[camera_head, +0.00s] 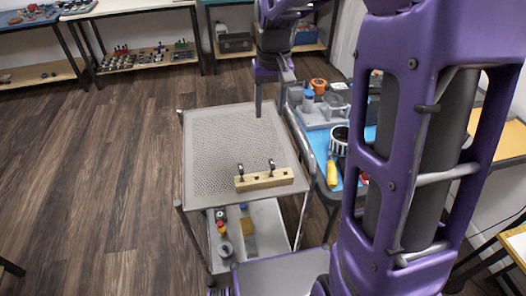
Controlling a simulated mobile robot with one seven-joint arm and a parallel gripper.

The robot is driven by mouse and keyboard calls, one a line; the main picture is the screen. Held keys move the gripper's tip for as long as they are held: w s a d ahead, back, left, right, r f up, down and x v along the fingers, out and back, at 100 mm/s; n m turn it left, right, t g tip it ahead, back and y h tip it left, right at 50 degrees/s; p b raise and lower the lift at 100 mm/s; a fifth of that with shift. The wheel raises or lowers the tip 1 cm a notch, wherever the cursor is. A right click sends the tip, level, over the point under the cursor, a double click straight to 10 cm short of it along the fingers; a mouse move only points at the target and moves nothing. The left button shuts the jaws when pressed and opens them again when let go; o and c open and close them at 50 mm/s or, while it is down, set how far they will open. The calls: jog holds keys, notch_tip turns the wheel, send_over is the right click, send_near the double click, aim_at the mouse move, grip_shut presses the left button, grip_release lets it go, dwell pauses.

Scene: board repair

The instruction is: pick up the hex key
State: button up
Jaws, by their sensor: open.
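I cannot make out a hex key for certain. Two small dark upright tools, one at the left (240,170) and one at the right (271,165), stand at a light wooden block (264,181); they are too small to identify. The block lies near the front right edge of the grey perforated cart top (215,145). My gripper (271,108) is open, pointing down over the far right part of the cart top, behind the block and apart from it. Nothing shows between its fingers. My purple arm hides much of the right side.
A blue-topped bench (323,143) beside the cart holds grey bins, an orange spool (319,85), and a yellow-handled tool (332,174). The cart's lower shelf (270,240) holds small items. Tables stand along the back. The left floor (90,190) and most of the cart top are clear.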

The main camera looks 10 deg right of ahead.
jog(key=s+f+g, duration=0.1)
jog(key=s+f, duration=0.1)
jog(key=b, duration=0.2)
send_near(272, 163)
notch_tip(272, 163, down, 5)
jog(key=shift+w+f, duration=0.15)
jog(key=shift+f, duration=0.05)
notch_tip(272, 163, down, 5)
jog(key=shift+a+f+b, duration=0.1)
jog(key=shift+a+b, duration=0.05)
jog(key=shift+b, duration=0.65)
grip_shut()
